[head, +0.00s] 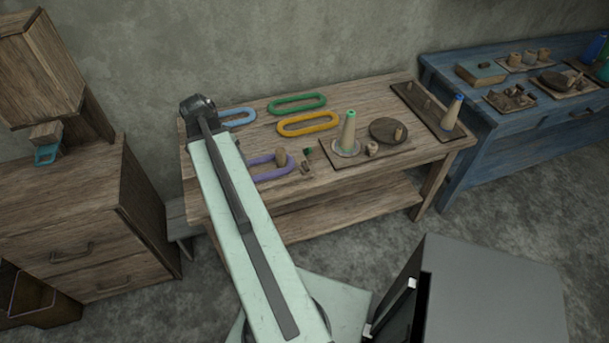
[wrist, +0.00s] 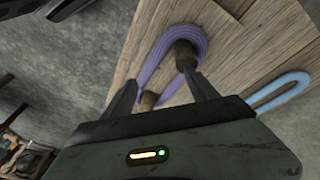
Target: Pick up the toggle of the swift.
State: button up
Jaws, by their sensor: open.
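In the wrist view two brown, round wooden pieces stand at the purple skein (wrist: 153,62). One dark piece (wrist: 185,55) is at the loop's upper end, near my right fingertip. The other piece (wrist: 148,99) is lower and shows between my fingers. I cannot tell for sure which is the toggle. My gripper (wrist: 160,78) is open, its two fingers apart above the skein, with nothing seen held. My fingers are not clear there.
The wooden table (head: 245,132) also bears a blue skein (head: 240,118), a green skein (head: 297,103) and a yellow skein (head: 308,124). A board with a cone (head: 348,132) stands to the right. A drawer cabinet (head: 85,225) is at left, a blue bench (head: 500,150) at right.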

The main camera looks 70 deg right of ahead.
aim_at(305, 165)
jog(key=s+d+f+m+b, duration=0.1)
jog(key=s+d+m, duration=0.1)
jog(key=s+d, duration=0.2)
jog(key=s+d+f+m+g+b, duration=0.1)
jog(key=s+d+m, duration=0.2)
jog(key=s, duration=0.4)
jog(key=s+d+f+m+b, duration=0.2)
jog(key=s+d+m, duration=0.1)
jog(key=s+d, duration=0.2)
jog(key=shift+s+d+f+g, duration=0.1)
jog(key=shift+s+d+g, duration=0.1)
jog(key=shift+s, duration=0.2)
jog(key=shift+s+d+g, duration=0.1)
jog(key=shift+s+g, duration=0.1)
jog(key=shift+s, duration=0.2)
jog(key=b+x, duration=0.5)
jog(key=shift+s+a+f, duration=0.15)
jog(key=shift+s+f, duration=0.05)
jog(key=shift+f, duration=0.1)
jog(key=shift+r, duration=0.2)
jog(key=c, duration=1.4)
